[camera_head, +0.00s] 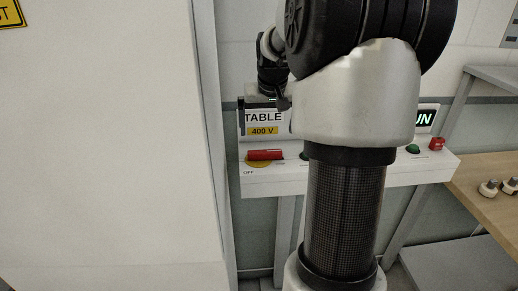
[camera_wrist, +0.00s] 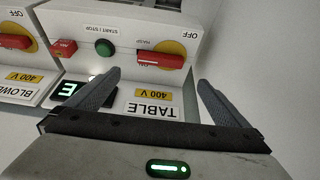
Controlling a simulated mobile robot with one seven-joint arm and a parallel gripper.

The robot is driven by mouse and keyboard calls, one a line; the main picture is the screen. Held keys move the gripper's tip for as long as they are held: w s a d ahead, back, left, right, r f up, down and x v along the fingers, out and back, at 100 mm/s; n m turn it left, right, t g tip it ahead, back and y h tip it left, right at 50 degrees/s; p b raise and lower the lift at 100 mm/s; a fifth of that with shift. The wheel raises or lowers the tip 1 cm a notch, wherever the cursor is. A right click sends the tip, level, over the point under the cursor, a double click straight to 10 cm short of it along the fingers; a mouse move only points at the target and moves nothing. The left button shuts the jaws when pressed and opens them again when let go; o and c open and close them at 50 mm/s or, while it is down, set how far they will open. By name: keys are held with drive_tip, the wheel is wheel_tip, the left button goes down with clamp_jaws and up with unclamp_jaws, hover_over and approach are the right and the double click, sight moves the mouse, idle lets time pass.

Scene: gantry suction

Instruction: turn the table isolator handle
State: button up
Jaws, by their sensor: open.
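The table isolator handle (camera_head: 265,155) is a red bar on a yellow disc, on a white panel under the TABLE and 400 V labels. It lies level in the head view, with OFF printed below it to the left. The upside-down wrist view shows the handle (camera_wrist: 160,60) just beyond and between the fingertips. My gripper (camera_head: 262,103) is above the handle in the head view, in front of the TABLE label. My gripper (camera_wrist: 158,82) is open and empty, its fingers apart. It does not appear to touch the handle.
In the wrist view, a green button (camera_wrist: 104,48) and a red block (camera_wrist: 63,47) sit beside the handle, with the blower's red handle (camera_wrist: 12,57) beyond. A tall white cabinet (camera_head: 105,150) stands close on the left. A wooden bench (camera_head: 490,200) is at right.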

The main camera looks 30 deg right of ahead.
sight(264, 153)
drive_tip(key=x, duration=1.2)
drive_tip(key=shift+f+b, duration=0.25)
drive_tip(key=shift+b, duration=0.05)
drive_tip(key=c, duration=1.3)
drive_tip(key=shift+a+f+m+b, duration=0.1)
drive_tip(key=shift+a+m+b, duration=0.05)
drive_tip(key=shift+m+b, duration=0.2)
drive_tip(key=m+b, duration=0.1)
drive_tip(key=m+h+b, duration=0.1)
drive_tip(key=shift+s+a+m+g, duration=0.1)
drive_tip(key=shift+a+m+g, duration=0.15)
drive_tip(key=shift+m+g, duration=0.15)
drive_tip(key=m+g, duration=0.1)
drive_tip(key=m, duration=0.1)
drive_tip(key=a+m+h+b, duration=0.1)
drive_tip(key=m, duration=0.2)
drive_tip(key=shift+s+g, duration=0.15)
drive_tip(key=shift+g, duration=0.25)
drive_tip(key=shift+m, duration=0.25)
